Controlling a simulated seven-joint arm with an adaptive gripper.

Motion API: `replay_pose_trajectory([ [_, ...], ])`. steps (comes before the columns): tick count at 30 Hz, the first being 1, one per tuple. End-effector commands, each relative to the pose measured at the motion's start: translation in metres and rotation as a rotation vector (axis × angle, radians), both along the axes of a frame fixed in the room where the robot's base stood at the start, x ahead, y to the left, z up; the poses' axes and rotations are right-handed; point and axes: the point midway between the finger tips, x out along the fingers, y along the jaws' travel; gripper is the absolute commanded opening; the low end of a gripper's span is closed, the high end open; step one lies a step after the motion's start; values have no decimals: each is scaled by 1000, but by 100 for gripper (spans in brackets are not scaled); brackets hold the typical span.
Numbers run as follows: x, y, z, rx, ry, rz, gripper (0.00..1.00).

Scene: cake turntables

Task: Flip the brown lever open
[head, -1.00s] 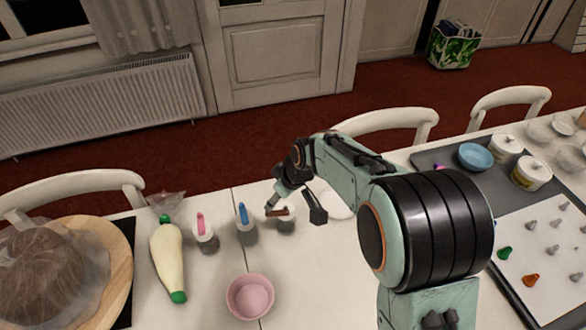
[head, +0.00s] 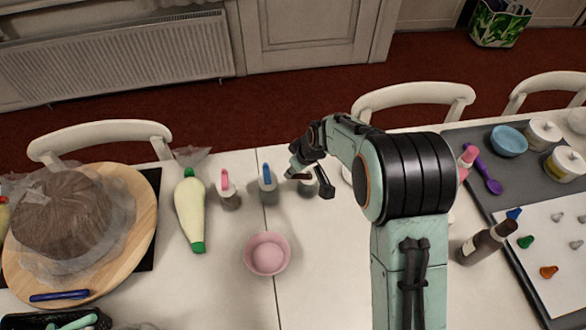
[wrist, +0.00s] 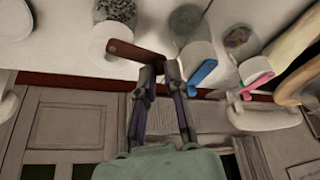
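The brown lever (wrist: 134,50) sticks out sideways from the white lid (wrist: 105,38) of a jar with speckled contents (wrist: 118,10). In the head view the brown lever (head: 298,176) shows beside my gripper, which partly hides its jar (head: 306,189). My gripper (wrist: 160,70) has its two dark fingertips at the lever's free end, with a narrow gap between them. The lever's end overlaps the fingertips in the wrist view; I cannot tell whether they touch. Nothing is gripped.
A jar with a blue lever (head: 267,176) and one with a pink lever (head: 226,183) stand close by on the left. A pink bowl (head: 267,254) is in front, a piping bag (head: 190,212) further left. A white chair (head: 415,97) stands behind the table.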

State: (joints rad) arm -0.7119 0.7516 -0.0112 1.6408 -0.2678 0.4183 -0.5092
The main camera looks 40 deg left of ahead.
Motion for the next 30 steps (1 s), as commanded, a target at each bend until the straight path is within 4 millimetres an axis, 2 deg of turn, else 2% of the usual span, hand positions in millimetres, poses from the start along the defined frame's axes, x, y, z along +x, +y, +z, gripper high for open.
replay_pose_trajectory([
  [5, -1, -1, 0, -1, 1, 21, 0],
  [13, -7, -9, 0, -1, 1, 283, 0],
  [22, -9, -10, 0, 0, 1, 311, 0],
  [24, -9, -10, 0, 0, 1, 311, 26],
  [25, -9, -10, 0, 0, 1, 311, 36],
  [30, -8, -10, 0, 0, 0, 310, 38],
])
